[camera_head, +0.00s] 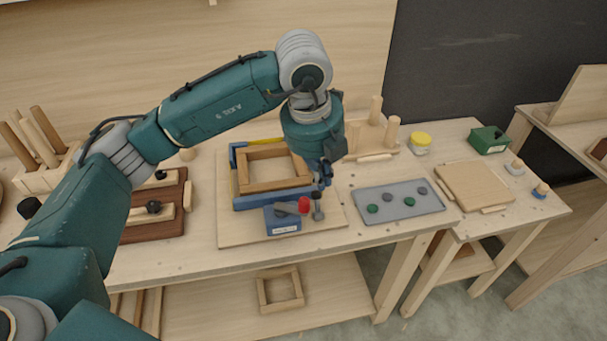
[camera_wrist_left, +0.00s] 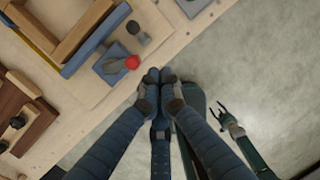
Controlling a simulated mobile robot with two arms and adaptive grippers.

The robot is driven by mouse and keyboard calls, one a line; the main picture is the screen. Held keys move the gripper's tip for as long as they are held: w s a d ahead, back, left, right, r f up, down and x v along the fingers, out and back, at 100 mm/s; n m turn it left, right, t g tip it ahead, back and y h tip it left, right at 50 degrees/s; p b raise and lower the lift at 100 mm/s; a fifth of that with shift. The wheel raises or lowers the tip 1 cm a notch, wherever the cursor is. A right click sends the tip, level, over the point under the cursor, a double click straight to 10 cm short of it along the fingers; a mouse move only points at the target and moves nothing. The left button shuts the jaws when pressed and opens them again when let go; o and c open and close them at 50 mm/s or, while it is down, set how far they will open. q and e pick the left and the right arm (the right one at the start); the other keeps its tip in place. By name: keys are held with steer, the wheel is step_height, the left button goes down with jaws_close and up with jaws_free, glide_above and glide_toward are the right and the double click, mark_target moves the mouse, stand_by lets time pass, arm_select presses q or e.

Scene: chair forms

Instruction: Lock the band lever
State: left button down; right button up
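The wooden frame (camera_head: 272,154) sits on a board on the bench with a blue and yellow band clamp (camera_head: 268,199) around it. A blue block (camera_head: 282,220) at its front carries a grey lever with a red knob (camera_head: 304,204); the knob also shows in the left wrist view (camera_wrist_left: 132,62). A grey peg (camera_head: 318,209) stands right of the knob. My left gripper (camera_wrist_left: 159,74) has its fingertips together with nothing between them, beside the red knob and apart from it in the wrist view. My right gripper (camera_wrist_left: 219,112) is low at the right, fingers spread.
A grey tray (camera_head: 388,217) with several green and grey discs lies right of the clamp. A dark brown board (camera_head: 160,226) with black knobs lies to the left. A wooden peg stand (camera_head: 372,142) and a yellow-lidded jar (camera_head: 420,139) stand behind. The bench's front edge is close.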

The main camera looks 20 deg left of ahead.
arm_select(q)
steer(key=a, duration=0.2)
steer(key=p, duration=0.6)
glide_above(317, 205)
steer(key=s, duration=0.1)
steer(key=shift+y, duration=0.4)
steer(key=f, duration=1.1)
steer(key=shift+s+d+f, duration=0.2)
steer(key=shift+d, duration=0.05)
